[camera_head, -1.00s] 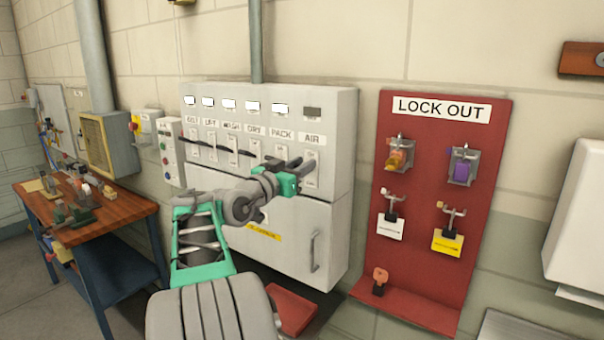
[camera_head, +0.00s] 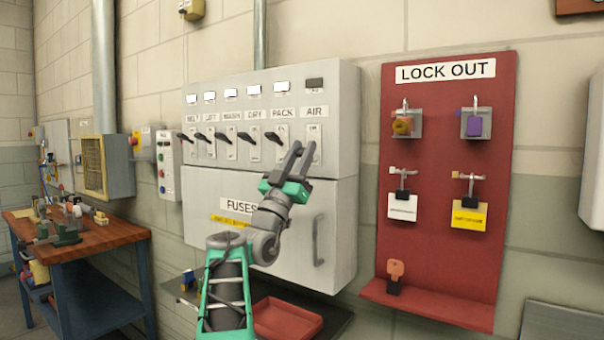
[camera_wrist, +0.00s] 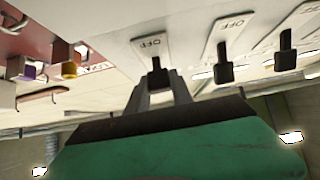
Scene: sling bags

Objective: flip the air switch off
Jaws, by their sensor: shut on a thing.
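The air switch (camera_head: 314,150) is the rightmost switch on the grey panel, under the AIR label. My gripper (camera_head: 302,150) reaches up to it from below, its fingers tilted upward. In the wrist view my gripper (camera_wrist: 158,88) is shut on the black lever of the air switch (camera_wrist: 155,74), which shows between the fingertips. The OFF mark on its plate (camera_wrist: 151,42) is visible there. The fingers partly hide the lever, so its exact angle is unclear. The lamp window above AIR (camera_head: 314,83) is dark, while the other lamps are white.
Several other black-levered switches, such as PACK (camera_head: 276,138), stand in a row to the left. The fuse door (camera_head: 290,235) with a handle is below. A red lock-out board (camera_head: 440,270) holds locks and tags on the right. A workbench (camera_head: 100,238) stands left.

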